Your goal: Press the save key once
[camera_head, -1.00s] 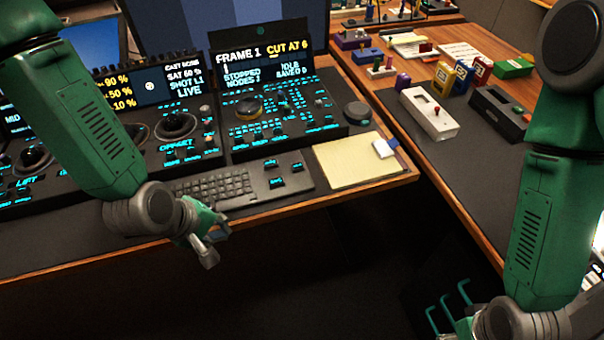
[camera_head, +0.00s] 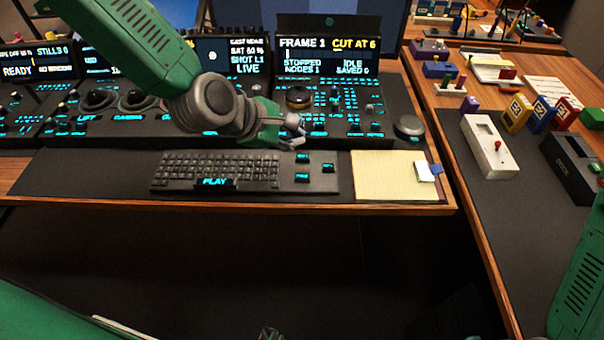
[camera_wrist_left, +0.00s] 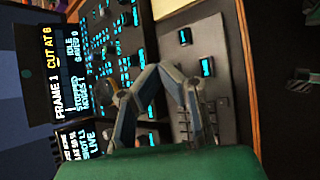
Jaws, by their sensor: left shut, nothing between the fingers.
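The keyboard (camera_head: 216,172) lies on the dark desk mat. To its right is a key block (camera_head: 316,185) with lit keys: an upper-left key (camera_head: 302,157), a right key (camera_head: 328,167) and a lower-left key (camera_head: 301,177). Their labels are too small to read, so I cannot tell which is save. My left gripper (camera_head: 297,138) is shut and empty, just behind the key block and in front of the trackball panel (camera_head: 345,115). In the left wrist view, its fingers (camera_wrist_left: 160,72) show beside the lit keys (camera_wrist_left: 207,67). Contact cannot be told.
The screen (camera_head: 328,50) reads FRAME 1, CUT AT 6, STOPPED, IDLE, SAVED 0. A yellow pad (camera_head: 385,178) lies right of the keys, and a round dial (camera_head: 409,127) stands behind it. Consoles with lit controls line the back left. The mat's front strip is clear.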

